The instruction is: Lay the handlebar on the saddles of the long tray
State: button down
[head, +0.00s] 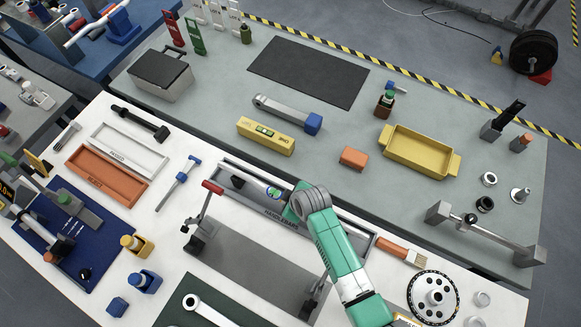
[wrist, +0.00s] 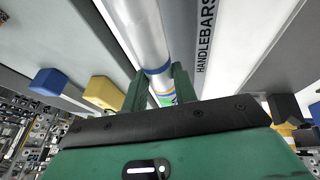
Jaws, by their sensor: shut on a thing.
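The handlebar (head: 254,186) is a silver tube with a dark left end and a blue-green label. It lies lengthwise along the long grey tray (head: 222,190) marked HANDLEBARS. My green gripper (head: 288,208) is over the middle of the tray, and my arm hides the bar's right part. In the wrist view the silver handlebar (wrist: 138,32) with a blue band runs between my two green fingers (wrist: 160,88), which are shut on it. The tray's lettered wall (wrist: 207,45) runs beside the bar. The saddles are hidden, and I cannot tell whether the bar touches them.
A clamp stand with a red handle (head: 205,208) stands left of the tray by a grey plate (head: 248,268). A brush (head: 402,252) lies off the tray's right end. An orange block (head: 353,158) and a yellow bin (head: 418,158) stand on the grey bench behind.

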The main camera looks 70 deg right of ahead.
jog(key=shift+f+b, duration=0.45)
jog(key=shift+f, duration=0.15)
dwell(0.3)
jog(key=c, duration=1)
grip_release()
jog(key=shift+c, duration=0.2)
jog(key=v, duration=0.7)
jog(key=shift+r+p, duration=0.3)
jog(key=shift+r, duration=0.1)
jog(key=shift+s+a, duration=0.1)
